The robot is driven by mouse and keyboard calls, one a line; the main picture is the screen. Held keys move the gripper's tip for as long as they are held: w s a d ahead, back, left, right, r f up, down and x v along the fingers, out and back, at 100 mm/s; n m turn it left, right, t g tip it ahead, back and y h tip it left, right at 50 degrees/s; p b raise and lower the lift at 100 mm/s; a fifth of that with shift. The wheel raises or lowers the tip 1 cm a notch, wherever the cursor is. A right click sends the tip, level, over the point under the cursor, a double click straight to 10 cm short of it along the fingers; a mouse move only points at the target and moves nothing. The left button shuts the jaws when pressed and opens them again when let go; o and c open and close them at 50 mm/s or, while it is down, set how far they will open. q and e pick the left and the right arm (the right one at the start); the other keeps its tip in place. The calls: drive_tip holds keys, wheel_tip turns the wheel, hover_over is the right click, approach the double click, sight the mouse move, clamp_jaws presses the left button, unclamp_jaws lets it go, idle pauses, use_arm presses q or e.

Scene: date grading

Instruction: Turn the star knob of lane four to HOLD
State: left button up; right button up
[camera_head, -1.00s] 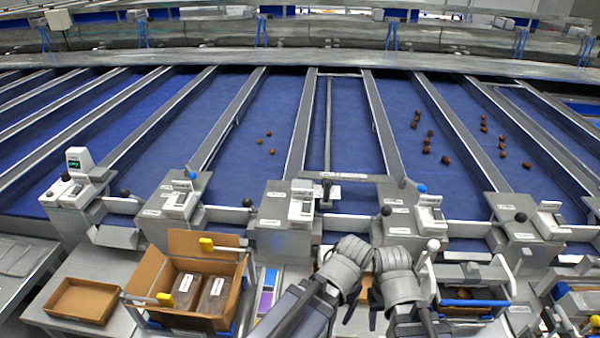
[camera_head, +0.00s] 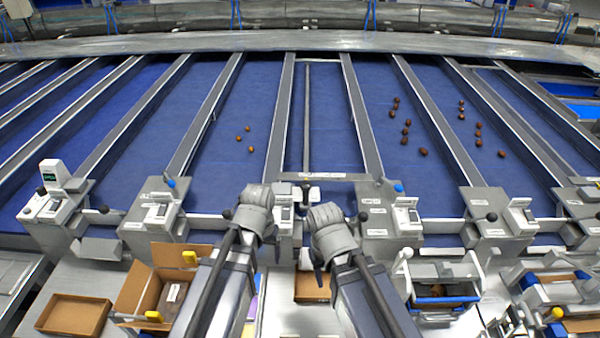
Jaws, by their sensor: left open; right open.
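A row of grey control posts crosses the near ends of the blue lanes. Their lane labels are too small to read, so I cannot tell which is lane four. A small dark handle (camera_head: 305,187) stands at the lane end between my grippers. A black ball knob (camera_head: 363,216) sits right of my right gripper, and another black knob (camera_head: 227,214) sits left of my left one. My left gripper (camera_head: 257,195) is open and covers part of the middle post (camera_head: 284,212). My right gripper (camera_head: 325,213) is open, just right of that post. Neither visibly holds anything.
Dates (camera_head: 404,125) lie in small groups on the lanes. An open cardboard box (camera_head: 140,293), a flat brown tray (camera_head: 74,315) and a grey-handled crate (camera_head: 440,293) stand in front of the posts. Metal dividers (camera_head: 280,120) separate the lanes.

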sight(306, 181)
use_arm(q)
drive_tip(key=w+r+n+p, duration=0.1)
drive_tip(key=w+r+n, duration=0.1)
drive_tip(key=w, duration=0.4)
drive_tip(key=w+d+r+n+p, duration=0.1)
drive_tip(key=w+r+n+p, duration=0.1)
drive_tip(key=w, duration=0.5)
drive_tip(key=w+d+r+n+p, duration=0.1)
drive_tip(key=w+r+n+p, duration=0.1)
drive_tip(key=w, duration=0.4)
drive_tip(key=shift+w+d+r+n, duration=0.1)
drive_tip(key=shift+w+d+n, duration=0.15)
drive_tip(key=shift+w+n, duration=0.1)
drive_tip(key=w+d+n, duration=0.1)
drive_tip(key=w+d, duration=0.2)
drive_tip(key=w, duration=0.1)
drive_tip(key=w+d+n, duration=0.2)
drive_tip(key=w, duration=0.1)
drive_tip(key=w+d+n, duration=0.2)
drive_tip(key=w+d, duration=0.1)
drive_tip(key=w, duration=0.1)
drive_tip(key=shift+w+d, duration=0.3)
drive_tip(key=shift+s+f, duration=0.1)
drive_tip(key=shift+f, duration=0.15)
wheel_tip(306, 181, down, 7)
drive_tip(key=b, duration=0.7)
drive_tip(key=shift+f+b, duration=0.2)
drive_tip(key=shift+b, duration=0.2)
drive_tip(key=shift+c, duration=0.4)
clamp_jaws()
